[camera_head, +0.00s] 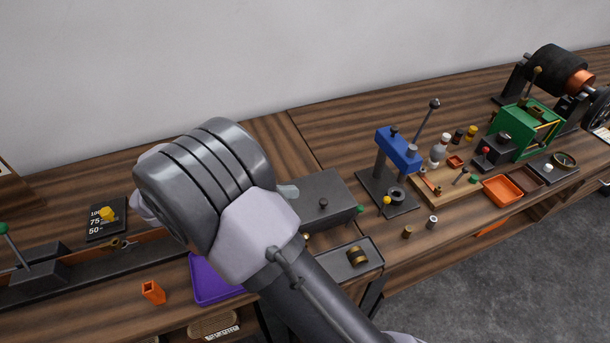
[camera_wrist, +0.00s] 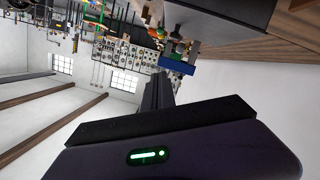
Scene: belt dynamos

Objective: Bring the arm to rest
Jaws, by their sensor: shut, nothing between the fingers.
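My arm (camera_head: 240,210) fills the middle of the head view, with a thick grey ribbed joint and pale covers, raised in front of the bench. My gripper (camera_wrist: 158,90) shows in the wrist view as a dark body with a green light and narrow dark fingers closed together. I see nothing held in it. In the head view the fingers cannot be made out; the arm hides them. The wrist view looks across the room, tilted, with windows and a wall.
The wooden bench (camera_head: 290,145) runs along the white wall. Near my arm are a purple tray (camera_head: 205,283), an orange block (camera_head: 153,291), a grey box (camera_head: 325,200) and a blue press (camera_head: 398,150). A green machine (camera_head: 527,128) stands at the right. Grey floor lies at lower right.

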